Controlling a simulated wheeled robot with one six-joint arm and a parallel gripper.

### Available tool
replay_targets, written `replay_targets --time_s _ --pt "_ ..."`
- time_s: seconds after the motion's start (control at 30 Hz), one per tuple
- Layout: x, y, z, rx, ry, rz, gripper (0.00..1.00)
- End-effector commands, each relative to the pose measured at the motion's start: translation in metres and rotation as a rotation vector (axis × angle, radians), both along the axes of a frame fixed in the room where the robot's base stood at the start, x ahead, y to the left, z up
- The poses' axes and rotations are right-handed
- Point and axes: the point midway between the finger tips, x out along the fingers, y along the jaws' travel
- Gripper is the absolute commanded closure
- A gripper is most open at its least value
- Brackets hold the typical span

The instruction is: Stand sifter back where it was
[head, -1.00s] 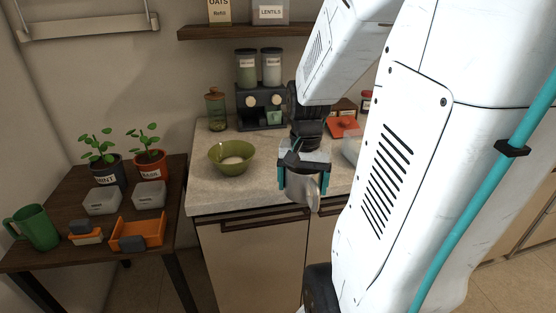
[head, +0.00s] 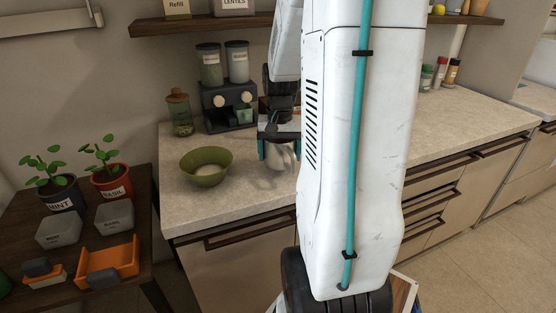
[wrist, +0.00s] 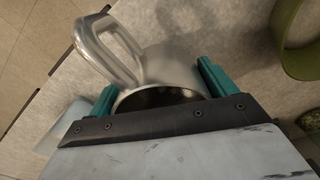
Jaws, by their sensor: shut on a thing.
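The sifter is a silver metal cup with a loop handle (wrist: 168,66). In the wrist view it sits between the two teal fingers of my gripper (wrist: 155,88), which is shut on it. Its open mouth faces the gripper palm and its handle points up and left. In the head view my gripper (head: 280,150) is over the counter to the right of the green bowl, with the sifter (head: 280,158) below it, partly hidden by the fingers. I cannot tell whether the sifter touches the counter.
The green bowl (head: 206,167) holds something pale. My arm hides part of the counter (head: 440,125). A side table with plants (head: 112,181) stands left.

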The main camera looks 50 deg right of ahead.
Motion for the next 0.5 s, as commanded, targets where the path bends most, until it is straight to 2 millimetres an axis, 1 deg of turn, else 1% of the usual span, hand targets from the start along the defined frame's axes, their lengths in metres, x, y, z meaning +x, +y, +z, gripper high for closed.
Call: replay_targets --time_s 0.23,0.3,0.5 --pt "-0.003 -0.003 -0.031 0.003 0.004 -0.006 0.43" --pt "-0.003 -0.004 -0.034 0.001 0.001 -0.008 0.43" --pt "-0.003 -0.004 -0.034 0.0 0.0 -0.009 0.43"
